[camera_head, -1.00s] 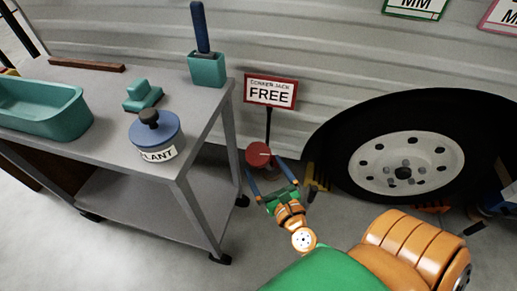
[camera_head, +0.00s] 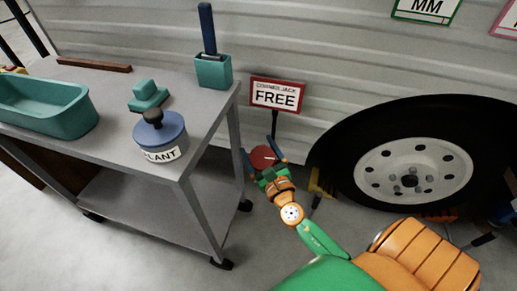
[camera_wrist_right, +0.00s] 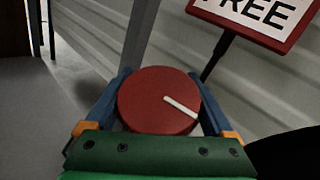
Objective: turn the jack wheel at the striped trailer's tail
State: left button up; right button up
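The jack wheel (camera_head: 263,157) is a round red disc low in front of the pale ridged trailer side (camera_head: 330,70). In the right wrist view the wheel (camera_wrist_right: 158,100) fills the middle, with a white line from near its centre toward the lower right. My right gripper (camera_head: 262,150) reaches it from the front. Its blue fingers stand on either side of the wheel, spread open, and the right wrist view shows the gripper (camera_wrist_right: 160,80) the same way. I cannot tell whether the fingers touch the rim. My left gripper is not in view.
A red-framed sign (camera_head: 277,95) reading FREE stands on a dark post behind the wheel. A grey cart (camera_head: 110,102) with a teal tub (camera_head: 48,108), a blue pot (camera_head: 160,137) and a teal holder (camera_head: 213,72) is left. A large tyre (camera_head: 335,150) is right.

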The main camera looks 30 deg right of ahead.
jog(key=shift+c, duration=1.3)
jog(key=shift+m, duration=0.3)
